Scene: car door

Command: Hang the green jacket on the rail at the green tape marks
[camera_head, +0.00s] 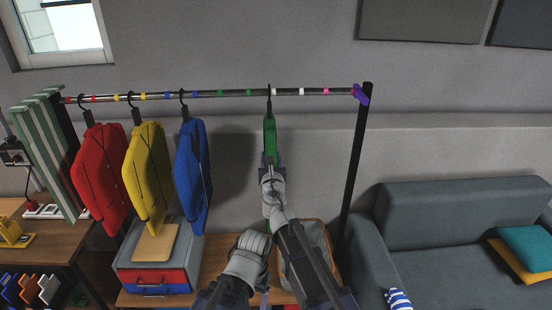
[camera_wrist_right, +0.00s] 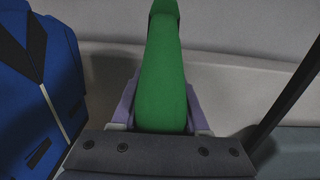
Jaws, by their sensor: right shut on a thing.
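The green jacket (camera_head: 270,140) is seen edge-on in the head view, upright below the rail (camera_head: 235,93). Its black hanger hook (camera_head: 269,92) is at the rail, just right of the right green tape mark (camera_head: 249,92) and close to a white mark. The left green tape mark (camera_head: 220,93) is further left. I cannot tell whether the hook rests on the rail.
Red (camera_head: 101,175), yellow (camera_head: 147,175) and blue (camera_head: 192,170) jackets hang on the left, the blue one nearest. The black rail post (camera_head: 356,165) stands right of the green jacket. A grey sofa (camera_head: 450,225) is at the right. A bench with boxes lies below.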

